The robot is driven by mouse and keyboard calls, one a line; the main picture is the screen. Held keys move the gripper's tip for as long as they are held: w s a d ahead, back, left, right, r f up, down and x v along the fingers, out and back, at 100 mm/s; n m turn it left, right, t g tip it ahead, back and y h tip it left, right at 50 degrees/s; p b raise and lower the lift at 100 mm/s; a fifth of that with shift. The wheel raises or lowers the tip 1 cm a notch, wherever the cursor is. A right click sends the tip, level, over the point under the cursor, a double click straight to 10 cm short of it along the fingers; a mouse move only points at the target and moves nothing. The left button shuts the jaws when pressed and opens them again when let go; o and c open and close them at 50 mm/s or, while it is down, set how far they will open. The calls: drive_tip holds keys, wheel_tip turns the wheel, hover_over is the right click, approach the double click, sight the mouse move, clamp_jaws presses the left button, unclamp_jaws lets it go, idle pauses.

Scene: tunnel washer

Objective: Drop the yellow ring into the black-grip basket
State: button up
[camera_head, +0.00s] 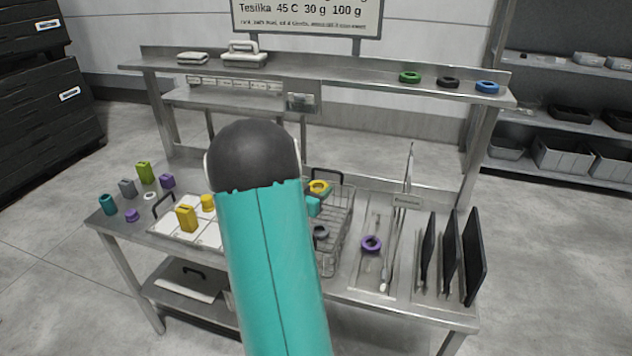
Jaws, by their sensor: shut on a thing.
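The yellow ring (319,187) is at the far end of the wire basket (336,245), close to the basket's black grip (328,176). My gripper (316,198) shows only as a small teal part beside my arm, and it is shut on the yellow ring. The ring appears over the basket's far part; its exact height cannot be told. My arm hides most of the gripper and the basket's left side. A dark ring (320,232) shows inside the basket's outline.
A white divided tray (180,228) with yellow pieces is on the left. A purple ring (371,244) lies right of the basket, near upright black plates (449,250). Green (410,77), black (447,82) and blue (487,87) rings sit on the upper shelf.

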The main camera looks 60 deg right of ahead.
sight(315, 190)
drive_tip(key=shift+f, duration=0.3)
drive_tip(key=o, duration=1.1)
drive_tip(key=shift+c, duration=0.2)
drive_tip(key=shift+r, duration=0.55)
drive_tip(key=r, duration=0.2)
drive_tip(key=shift+s+a+r, duration=0.1)
drive_tip(key=shift+a+r, duration=0.1)
drive_tip(key=shift+r, duration=0.15)
drive_tip(key=s+a+r, duration=0.6)
drive_tip(key=a+r, duration=0.3)
drive_tip(key=a, duration=0.3)
drive_tip(key=shift+s, duration=0.2)
